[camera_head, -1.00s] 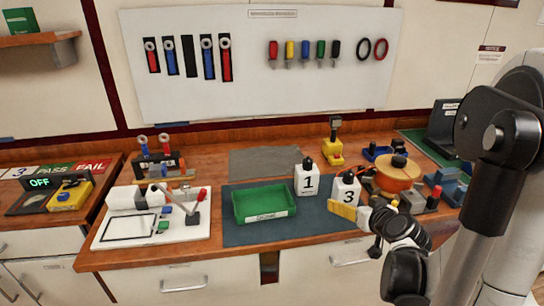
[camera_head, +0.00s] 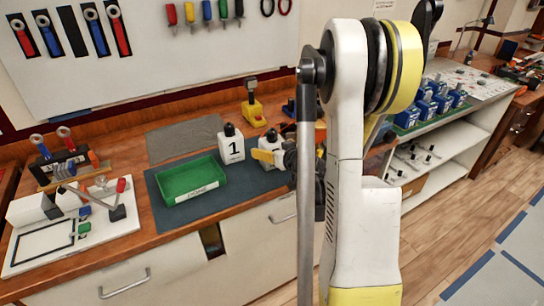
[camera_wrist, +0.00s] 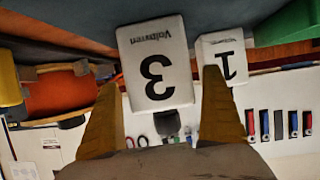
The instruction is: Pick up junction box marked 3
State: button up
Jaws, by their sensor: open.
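The junction box marked 3 (camera_head: 271,140) is white with a black top and stands upright on the dark mat. In the wrist view, the box marked 3 (camera_wrist: 157,62) appears upside down between the two yellow fingers. My gripper (camera_wrist: 160,85) is open, one finger to each side of the box in the picture; I cannot tell whether either touches it. In the head view, my gripper (camera_head: 265,156) is at the front of the box and hides its lower part and number.
A yellow device (camera_head: 252,106) stands behind. An orange spool (camera_wrist: 58,95) is close in the wrist view.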

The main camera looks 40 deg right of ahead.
jog(key=shift+w+d+f, duration=0.1)
jog(key=shift+w+f, duration=0.05)
jog(key=shift+w, duration=0.3)
jog(key=c, duration=1.5)
